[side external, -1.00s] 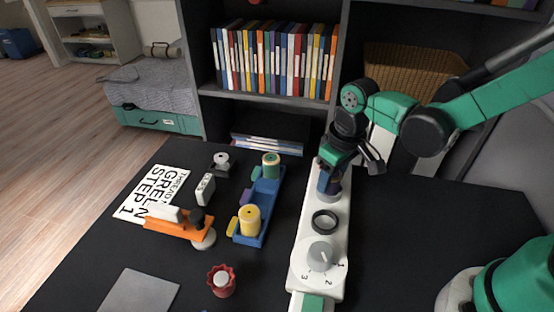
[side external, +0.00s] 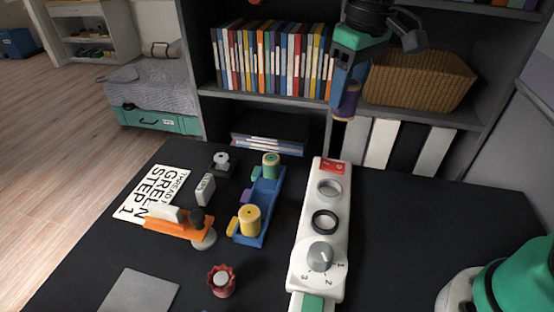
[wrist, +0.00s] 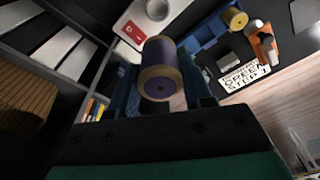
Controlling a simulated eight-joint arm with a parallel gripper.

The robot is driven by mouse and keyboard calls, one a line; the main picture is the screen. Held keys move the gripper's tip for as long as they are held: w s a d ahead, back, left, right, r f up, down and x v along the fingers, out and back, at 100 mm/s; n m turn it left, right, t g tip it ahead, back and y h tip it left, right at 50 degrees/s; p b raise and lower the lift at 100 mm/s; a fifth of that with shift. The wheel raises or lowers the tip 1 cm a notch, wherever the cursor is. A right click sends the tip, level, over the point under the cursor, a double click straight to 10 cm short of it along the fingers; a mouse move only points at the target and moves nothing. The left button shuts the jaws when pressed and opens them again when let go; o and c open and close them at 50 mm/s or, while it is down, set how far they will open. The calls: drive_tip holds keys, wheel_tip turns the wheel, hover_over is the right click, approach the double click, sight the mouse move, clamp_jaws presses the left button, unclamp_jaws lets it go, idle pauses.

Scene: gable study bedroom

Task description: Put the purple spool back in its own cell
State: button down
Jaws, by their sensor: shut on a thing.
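My gripper (side external: 347,88) is shut on the purple spool (side external: 346,106), high above the far end of the white device. In the wrist view the spool (wrist: 161,62) sits between the two blue fingers, its tan end facing the camera. The blue tray (side external: 262,206) stands left of the device. It holds a green spool (side external: 270,160) at its far end and a yellow spool (side external: 249,220) at its near end. A purple tab (side external: 247,196) sticks out of its left side between them, beside a part of the tray with no spool.
The white device (side external: 310,230) has a grey ring (side external: 328,188), a black ring (side external: 324,222) and a dial (side external: 320,256). An orange tool (side external: 178,226), a printed sheet (side external: 150,190) and a red knob (side external: 222,281) lie left. Shelves with books (side external: 275,60) stand behind.

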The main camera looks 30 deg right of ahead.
wheel_tip(320, 180, up, 2)
drive_tip(key=shift+r, duration=0.1)
drive_tip(key=shift+w+a+r, duration=0.2)
drive_tip(key=shift+a, duration=0.05)
drive_tip(key=w+a+f, duration=0.2)
drive_tip(key=w+a, duration=0.4)
drive_tip(key=a, duration=0.4)
drive_tip(key=f, duration=1.4)
drive_tip(key=shift+s+a+f, duration=0.2)
drive_tip(key=shift+a, duration=0.05)
drive_tip(key=shift+f, duration=2.3)
drive_tip(key=shift+f, duration=0.1)
drive_tip(key=shift+c, duration=1.8)
unclamp_jaws()
